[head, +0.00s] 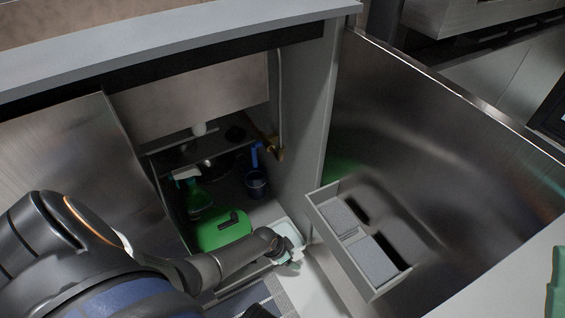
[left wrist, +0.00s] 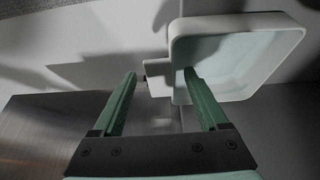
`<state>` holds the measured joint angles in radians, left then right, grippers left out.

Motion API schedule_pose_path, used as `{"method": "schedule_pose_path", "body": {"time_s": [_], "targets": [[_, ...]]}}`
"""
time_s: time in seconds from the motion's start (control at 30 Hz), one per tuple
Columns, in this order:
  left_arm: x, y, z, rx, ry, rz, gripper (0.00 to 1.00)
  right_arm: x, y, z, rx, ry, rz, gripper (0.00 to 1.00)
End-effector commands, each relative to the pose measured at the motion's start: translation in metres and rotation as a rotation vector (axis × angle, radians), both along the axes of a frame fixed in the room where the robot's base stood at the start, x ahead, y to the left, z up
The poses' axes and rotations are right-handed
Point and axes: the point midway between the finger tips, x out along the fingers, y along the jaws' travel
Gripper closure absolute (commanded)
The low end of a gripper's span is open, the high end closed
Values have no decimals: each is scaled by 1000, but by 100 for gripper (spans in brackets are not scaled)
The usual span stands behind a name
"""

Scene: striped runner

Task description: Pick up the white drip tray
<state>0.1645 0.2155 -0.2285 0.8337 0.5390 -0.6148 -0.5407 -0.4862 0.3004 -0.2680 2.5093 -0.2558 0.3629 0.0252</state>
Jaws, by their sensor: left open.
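The white drip tray (head: 289,229) is a shallow, rounded box at the right front of the open cabinet's floor in the head view, partly covered by my left gripper (head: 291,258). In the left wrist view the tray (left wrist: 283,38) fills the upper right, its pale inside facing the camera. My left gripper (left wrist: 160,73) is open. Its right green finger overlaps the tray's inside in the picture. Its left finger is outside. The tray's left wall and a small tab (left wrist: 157,69) show between the fingers. I cannot tell whether they touch. My right gripper is not in view.
Inside the cabinet are a green canister (head: 222,232), a green spray bottle (head: 196,196) and a blue cup (head: 256,184). The cabinet's side wall (head: 304,130) and an open door with a grey bin (head: 368,250) stand to the right. A striped runner (head: 246,298) lies in front.

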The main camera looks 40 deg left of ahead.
Motion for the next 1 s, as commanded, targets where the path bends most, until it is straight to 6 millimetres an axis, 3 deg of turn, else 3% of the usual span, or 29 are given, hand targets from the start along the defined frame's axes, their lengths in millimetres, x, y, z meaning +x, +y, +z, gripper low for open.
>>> {"method": "schedule_pose_path", "body": {"time_s": [0.13,0.8,1.0], "targets": [[0,0,1,0,0,0,24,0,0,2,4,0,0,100],[-1,0,1,0,1,0,99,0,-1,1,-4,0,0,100],[-1,0,1,0,1,0,100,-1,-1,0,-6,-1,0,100]]}}
